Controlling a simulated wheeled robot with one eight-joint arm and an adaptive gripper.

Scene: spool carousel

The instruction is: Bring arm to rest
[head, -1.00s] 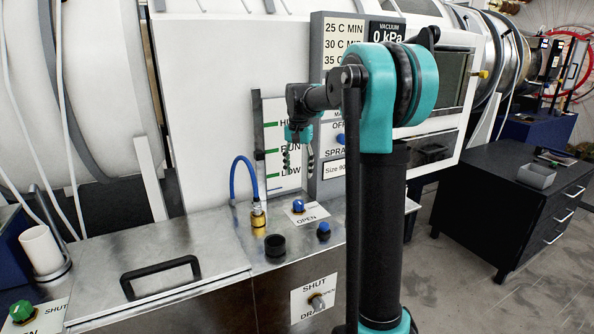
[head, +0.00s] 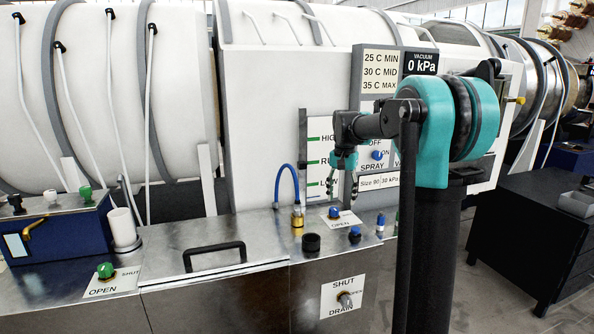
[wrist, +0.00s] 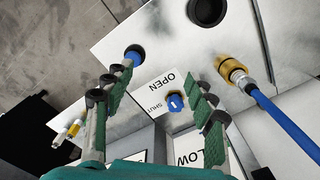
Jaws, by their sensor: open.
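My arm is teal and black and stands at the right of the head view, bent at the elbow. My gripper (head: 347,196) hangs fingers-down in front of the white gauge panel, above the metal counter (head: 215,236). It is open and empty. The wrist view shows its two green-grey fingers (wrist: 160,84) spread apart with nothing between them. Beyond them is the blue knob (wrist: 175,102) on the OPEN/SHUT plate, apart from the fingers.
A black handle (head: 215,254) lies left. A dark drawer cabinet (head: 520,235) stands right, with floor between.

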